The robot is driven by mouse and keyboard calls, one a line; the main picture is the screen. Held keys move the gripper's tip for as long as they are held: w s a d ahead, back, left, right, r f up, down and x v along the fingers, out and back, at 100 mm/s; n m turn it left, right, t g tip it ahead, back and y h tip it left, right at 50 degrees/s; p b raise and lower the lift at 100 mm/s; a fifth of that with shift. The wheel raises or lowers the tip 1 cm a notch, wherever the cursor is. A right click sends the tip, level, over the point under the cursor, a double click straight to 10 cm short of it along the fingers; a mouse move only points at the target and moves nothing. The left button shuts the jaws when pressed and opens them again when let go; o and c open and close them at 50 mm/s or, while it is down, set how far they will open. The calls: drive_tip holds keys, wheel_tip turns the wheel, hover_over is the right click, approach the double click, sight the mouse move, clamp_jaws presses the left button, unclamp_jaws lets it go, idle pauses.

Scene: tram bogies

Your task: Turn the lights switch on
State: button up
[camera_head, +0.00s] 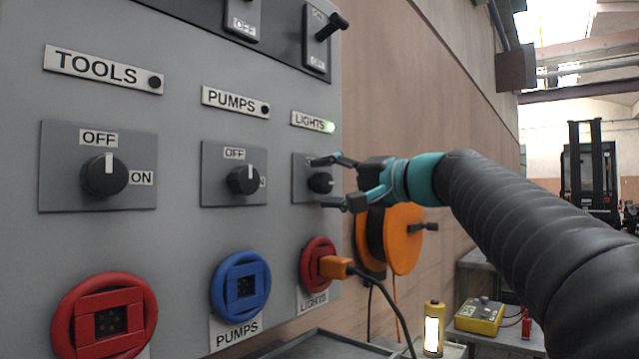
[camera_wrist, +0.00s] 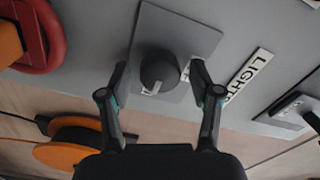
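The lights switch is a black rotary knob (camera_head: 320,182) on a small grey plate, under the LIGHTS label (camera_head: 308,121). The lamp (camera_head: 329,127) on that label glows green. In the wrist view the knob (camera_wrist: 159,70) has its white pointer mark turned along the label's reading direction, toward the ON side. The knob's own OFF and ON labels are partly hidden. My gripper (camera_head: 328,182) is open in front of the plate. In the wrist view its fingertips (camera_wrist: 159,76) stand on either side of the knob, with visible gaps.
To the left are the PUMPS knob (camera_head: 243,180) and TOOLS knob (camera_head: 105,175), both pointing to OFF, with unlit lamps. Below the lights switch, an orange plug (camera_head: 336,267) sits in the red socket (camera_head: 315,262). An orange cable reel (camera_head: 401,238) hangs behind my gripper.

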drive_tip(key=v, duration=1.2)
idle(0.4)
